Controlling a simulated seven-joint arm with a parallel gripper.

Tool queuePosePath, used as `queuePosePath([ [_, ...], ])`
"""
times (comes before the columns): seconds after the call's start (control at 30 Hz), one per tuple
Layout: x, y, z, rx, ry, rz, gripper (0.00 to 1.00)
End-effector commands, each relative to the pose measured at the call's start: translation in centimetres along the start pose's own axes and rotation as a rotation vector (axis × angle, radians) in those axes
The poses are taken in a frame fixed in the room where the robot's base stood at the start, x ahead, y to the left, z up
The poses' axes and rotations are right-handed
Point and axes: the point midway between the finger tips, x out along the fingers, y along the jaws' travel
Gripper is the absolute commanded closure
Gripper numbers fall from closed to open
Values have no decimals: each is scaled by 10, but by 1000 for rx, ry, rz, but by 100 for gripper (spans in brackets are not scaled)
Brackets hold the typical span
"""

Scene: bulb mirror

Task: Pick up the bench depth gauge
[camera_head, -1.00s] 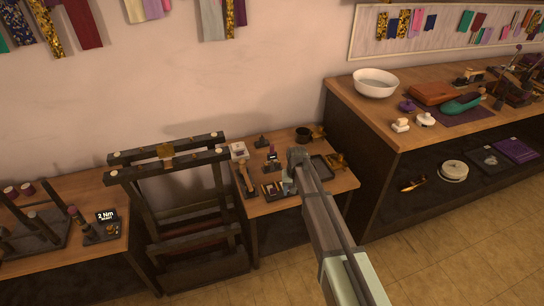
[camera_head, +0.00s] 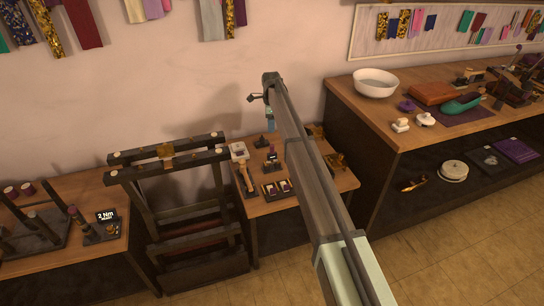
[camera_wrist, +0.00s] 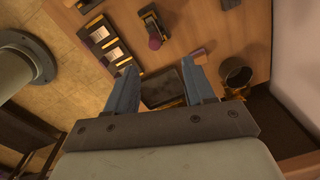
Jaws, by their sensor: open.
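I cannot tell for certain which item is the bench depth gauge. One candidate is the small dark stand with a maroon knob (camera_head: 272,156) on the middle bench; it also shows in the wrist view (camera_wrist: 153,30), at the top. Another is a small black piece (camera_head: 262,142) behind it. My gripper (camera_head: 269,124) is open and empty, raised above the bench. In the wrist view its blue fingers (camera_wrist: 165,65) are spread, with a dark tray (camera_wrist: 163,90) seen between them below. My arm hides part of the bench in the head view.
The middle bench also holds a hammer (camera_head: 245,177), a slotted tray (camera_head: 277,189), a white-topped box (camera_head: 238,151) and brass pieces (camera_head: 337,162). A dark cup (camera_wrist: 235,73) stands near the wall. A wooden rack (camera_head: 170,160) is at left, a taller bench (camera_head: 350,92) at right.

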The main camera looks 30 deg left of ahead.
Motion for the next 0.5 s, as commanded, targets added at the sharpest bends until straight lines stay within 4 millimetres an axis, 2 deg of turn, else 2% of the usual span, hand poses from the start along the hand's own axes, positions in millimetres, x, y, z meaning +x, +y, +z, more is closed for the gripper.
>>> queuePosePath([
  [0.2,0,6,-1,322,9,29,47],
  [0.33,0,7,-1,436,12,31,47],
  [0.5,3,7,-1,491,13,30,47],
])
